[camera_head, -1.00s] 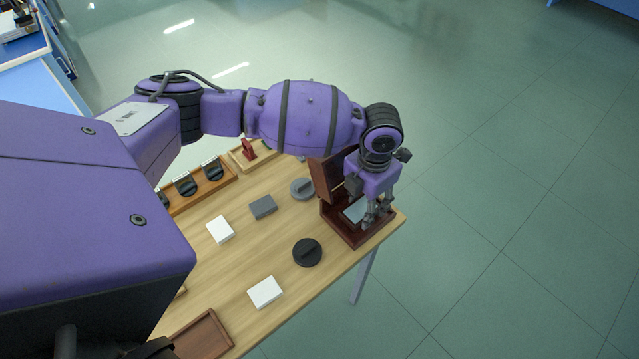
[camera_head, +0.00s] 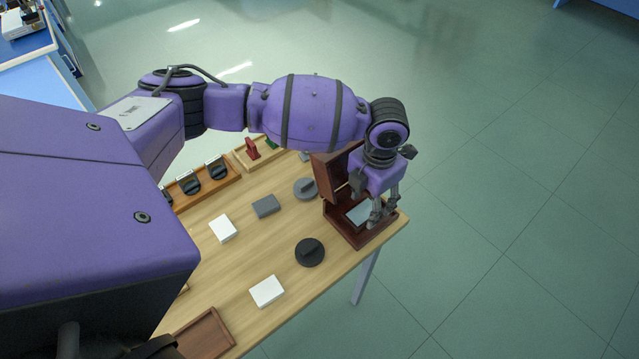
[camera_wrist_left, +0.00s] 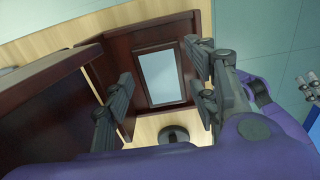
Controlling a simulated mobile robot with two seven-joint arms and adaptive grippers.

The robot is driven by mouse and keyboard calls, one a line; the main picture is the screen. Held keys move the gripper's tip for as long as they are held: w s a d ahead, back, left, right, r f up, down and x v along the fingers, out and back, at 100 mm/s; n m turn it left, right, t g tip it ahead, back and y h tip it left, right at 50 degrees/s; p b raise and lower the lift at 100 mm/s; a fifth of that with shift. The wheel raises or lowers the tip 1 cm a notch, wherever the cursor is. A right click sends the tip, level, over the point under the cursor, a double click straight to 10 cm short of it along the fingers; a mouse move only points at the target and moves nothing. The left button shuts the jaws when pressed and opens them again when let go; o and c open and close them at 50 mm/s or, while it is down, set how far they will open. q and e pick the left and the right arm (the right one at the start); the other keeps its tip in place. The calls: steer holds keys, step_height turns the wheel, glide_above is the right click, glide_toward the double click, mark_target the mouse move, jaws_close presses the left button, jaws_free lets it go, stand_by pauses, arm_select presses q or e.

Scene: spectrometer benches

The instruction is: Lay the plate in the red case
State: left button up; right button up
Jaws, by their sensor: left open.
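The red case (camera_head: 346,228) is a dark red-brown wooden box at the far right corner of the table, with its lid (camera_head: 330,174) standing open. The plate (camera_head: 359,213) is a flat, pale blue-grey rectangle lying inside the case. In the left wrist view the plate (camera_wrist_left: 162,77) looks flat, framed by the case walls (camera_wrist_left: 150,38). My left gripper (camera_head: 383,214) is over the case, pointing down. In the wrist view its fingers (camera_wrist_left: 160,93) are spread apart on either side of the plate, with nothing held between them. My right gripper is not in view.
A black round knobbed piece (camera_head: 310,252), a grey round one (camera_head: 305,188), a grey block (camera_head: 265,206) and white blocks (camera_head: 223,228) (camera_head: 267,291) lie on the table. A brown tray (camera_head: 207,335) is at the near edge. Wooden racks (camera_head: 207,190) line the back.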

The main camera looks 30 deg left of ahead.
mark_target(367, 210)
arm_select(q)
step_height(367, 210, up, 10)
stand_by(0.3)
